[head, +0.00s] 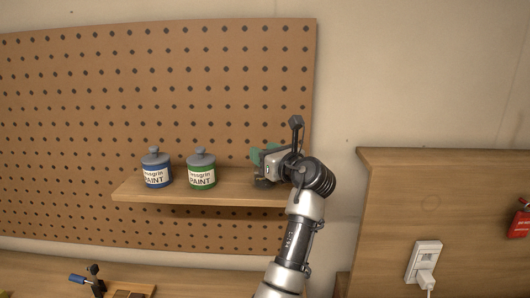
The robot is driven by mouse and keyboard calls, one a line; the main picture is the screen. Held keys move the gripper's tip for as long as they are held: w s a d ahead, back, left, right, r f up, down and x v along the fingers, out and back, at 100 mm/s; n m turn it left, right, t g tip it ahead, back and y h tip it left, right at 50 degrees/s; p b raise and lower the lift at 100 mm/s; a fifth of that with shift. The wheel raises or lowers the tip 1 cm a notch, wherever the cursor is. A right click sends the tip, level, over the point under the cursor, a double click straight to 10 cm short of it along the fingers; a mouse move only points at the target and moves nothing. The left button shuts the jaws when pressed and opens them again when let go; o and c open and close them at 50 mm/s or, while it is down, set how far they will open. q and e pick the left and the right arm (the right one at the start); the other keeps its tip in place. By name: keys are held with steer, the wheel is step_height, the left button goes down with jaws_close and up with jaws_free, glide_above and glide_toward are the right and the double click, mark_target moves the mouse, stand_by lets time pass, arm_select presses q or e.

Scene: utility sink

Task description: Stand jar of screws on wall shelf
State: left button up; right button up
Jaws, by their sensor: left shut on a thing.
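The wooden wall shelf (225,190) is fixed to the pegboard and carries two paint cans at its left and middle. My left gripper (264,168) is over the right part of the shelf and is shut on the jar of screws. The gripper and wrist hide most of the jar, and only green patches (257,157) show by the fingers. I cannot tell whether the jar touches the shelf. My right gripper is not in view.
A blue paint can (157,172) and a green paint can (201,173) stand upright on the shelf. Bare shelf lies between the green can and my gripper. A wooden panel (440,190) with a socket (425,258) stands at the right. A blue-handled clamp (90,279) is at the lower left.

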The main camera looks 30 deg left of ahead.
arm_select(q)
steer(key=o, duration=1.1)
steer(key=shift+s+d, duration=0.1)
steer(key=shift+d, duration=0.2)
steer(key=b+v, duration=0.4)
steer(key=v, duration=0.7)
steer(key=shift+s+d+r, duration=0.1)
steer(key=shift+d, duration=0.15)
